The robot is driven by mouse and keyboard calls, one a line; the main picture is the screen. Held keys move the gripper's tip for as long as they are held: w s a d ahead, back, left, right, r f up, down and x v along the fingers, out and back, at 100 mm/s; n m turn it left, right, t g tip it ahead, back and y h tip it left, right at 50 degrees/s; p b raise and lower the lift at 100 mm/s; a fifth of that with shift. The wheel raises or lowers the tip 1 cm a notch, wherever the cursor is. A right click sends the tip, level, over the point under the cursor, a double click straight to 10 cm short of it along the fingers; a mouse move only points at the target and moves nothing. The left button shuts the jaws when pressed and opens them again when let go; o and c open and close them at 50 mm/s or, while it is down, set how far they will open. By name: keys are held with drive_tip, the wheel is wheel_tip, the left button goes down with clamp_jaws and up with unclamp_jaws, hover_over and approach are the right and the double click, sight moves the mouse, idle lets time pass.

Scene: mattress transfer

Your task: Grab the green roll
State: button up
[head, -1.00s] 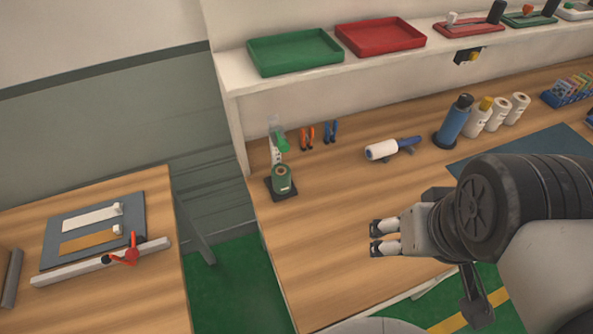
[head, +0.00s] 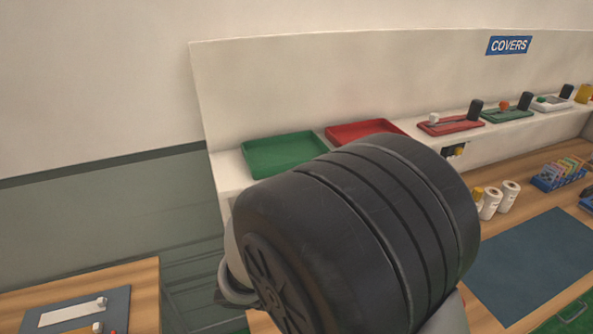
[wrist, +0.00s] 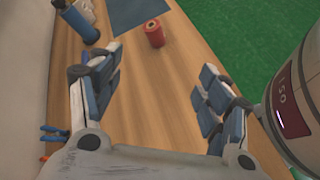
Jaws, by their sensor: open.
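The green roll does not show in either view now; in the head view my arm covers the part of the bench where it stood on a dark base. My gripper (wrist: 160,65) is open in the wrist view, its two jaws spread wide over bare wooden bench top, with nothing between the fingertips. A red roll (wrist: 154,33) stands on the bench beyond the fingertips, apart from them. In the head view the gripper itself is hidden.
A blue bottle (wrist: 76,22) and blue-handled pliers (wrist: 53,131) lie to the left of the jaws. The shelf holds a green tray (head: 280,155) and a red tray (head: 360,131). White rolls (head: 508,196) and a dark mat (head: 530,265) are at right.

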drive_tip(key=w+a+f+n+t, duration=0.3)
drive_tip(key=a+f+n+t, duration=0.65)
drive_tip(key=a, duration=0.35)
drive_tip(key=s+a+f+n+t+y+p, duration=0.1)
drive_tip(key=s+a+f+n+t+y, duration=0.35)
drive_tip(key=a+f+n+y, duration=0.55)
drive_tip(key=shift+t+h, duration=0.3)
drive_tip(key=shift+h, duration=0.3)
drive_tip(key=w, duration=0.8)
drive_tip(key=w+d, duration=0.1)
drive_tip(key=w, duration=0.2)
drive_tip(key=shift+w+f+b, duration=0.35)
drive_tip(key=shift+w+b, duration=0.05)
drive_tip(key=shift+w+d+b, duration=0.15)
drive_tip(key=shift+w+d, duration=0.05)
drive_tip(key=shift+w, duration=0.7)
drive_tip(key=shift+w+d+b, duration=0.1)
drive_tip(key=shift+w+d, duration=0.1)
drive_tip(key=shift+w, duration=0.7)
drive_tip(key=shift+w+d+b, duration=0.15)
drive_tip(key=shift+w+d, duration=0.05)
drive_tip(key=shift+w, duration=0.7)
drive_tip(key=shift+c, duration=0.6)
drive_tip(key=c, duration=1.2)
drive_tip(key=shift+c, duration=0.7)
